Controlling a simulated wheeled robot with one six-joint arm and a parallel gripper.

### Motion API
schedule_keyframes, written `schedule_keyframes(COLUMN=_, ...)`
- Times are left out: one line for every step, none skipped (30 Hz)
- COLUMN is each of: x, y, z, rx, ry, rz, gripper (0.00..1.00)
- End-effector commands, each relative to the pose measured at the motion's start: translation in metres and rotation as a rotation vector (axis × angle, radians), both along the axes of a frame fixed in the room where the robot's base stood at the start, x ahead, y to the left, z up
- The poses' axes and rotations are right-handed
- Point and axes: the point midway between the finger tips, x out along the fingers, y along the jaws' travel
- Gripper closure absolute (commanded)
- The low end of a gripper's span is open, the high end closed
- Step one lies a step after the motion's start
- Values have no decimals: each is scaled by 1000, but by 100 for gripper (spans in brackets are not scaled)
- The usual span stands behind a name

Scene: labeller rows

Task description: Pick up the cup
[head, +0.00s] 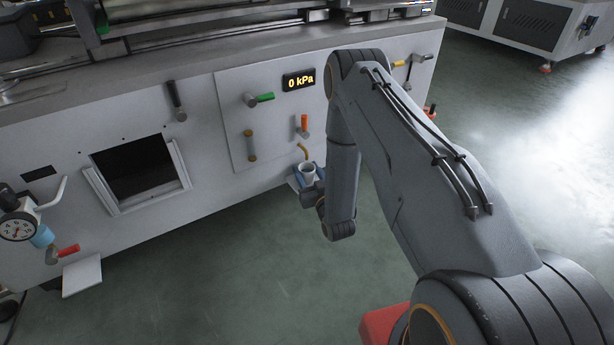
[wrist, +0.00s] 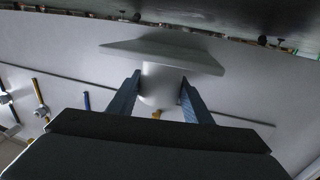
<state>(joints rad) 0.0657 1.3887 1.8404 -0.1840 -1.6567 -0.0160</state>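The cup (head: 308,170) is small, white and upright, below a bent orange spout at the machine's front. In the wrist view the cup (wrist: 160,84) stands out from a pale flat shelf (wrist: 205,60), its base seemingly against it. My gripper (head: 309,177) is at the cup, largely hidden behind my arm in the head view. In the wrist view the blue fingers of my gripper (wrist: 160,82) lie on both sides of the cup, very close to its walls. Whether they press on it or leave a slight gap cannot be made out.
The machine front carries a 0 kPa display (head: 299,80), a green-handled valve (head: 259,99), an orange-handled valve (head: 303,125) and a square opening (head: 136,168). A pressure gauge (head: 17,226) is at far left. The floor (head: 240,270) in front is clear.

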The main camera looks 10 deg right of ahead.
Motion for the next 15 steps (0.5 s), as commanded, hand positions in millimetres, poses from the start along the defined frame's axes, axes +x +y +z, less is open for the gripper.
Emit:
schedule_keyframes(x=0, y=0, z=0, rx=0, ry=0, rz=0, gripper=66)
schedule_keyframes(x=0, y=0, z=0, rx=0, ry=0, rz=0, gripper=71)
schedule_keyframes(x=0, y=0, z=0, rx=0, ry=0, rz=0, gripper=77)
schedule_keyframes(x=0, y=0, z=0, rx=0, ry=0, rz=0, gripper=77)
schedule_keyframes(x=0, y=0, z=0, rx=0, ry=0, rz=0, gripper=80)
schedule_keyframes(x=0, y=0, z=0, rx=0, ry=0, rz=0, gripper=81)
schedule_keyframes(x=0, y=0, z=0, rx=0, ry=0, rz=0, gripper=81)
schedule_keyframes(x=0, y=0, z=0, rx=0, ry=0, rz=0, gripper=81)
schedule_keyframes(x=0, y=0, z=0, rx=0, ry=0, rz=0, gripper=81)
schedule_keyframes(x=0, y=0, z=0, rx=0, ry=0, rz=0, gripper=81)
schedule_keyframes(x=0, y=0, z=0, rx=0, ry=0, rz=0, gripper=81)
schedule_keyframes(x=0, y=0, z=1, rx=0, ry=0, rz=0, gripper=81)
schedule_keyframes(x=0, y=0, z=2, rx=0, ry=0, rz=0, gripper=81)
schedule_keyframes(x=0, y=0, z=3, rx=0, ry=0, rz=0, gripper=81)
schedule_keyframes(x=0, y=0, z=4, rx=0, ry=0, rz=0, gripper=81)
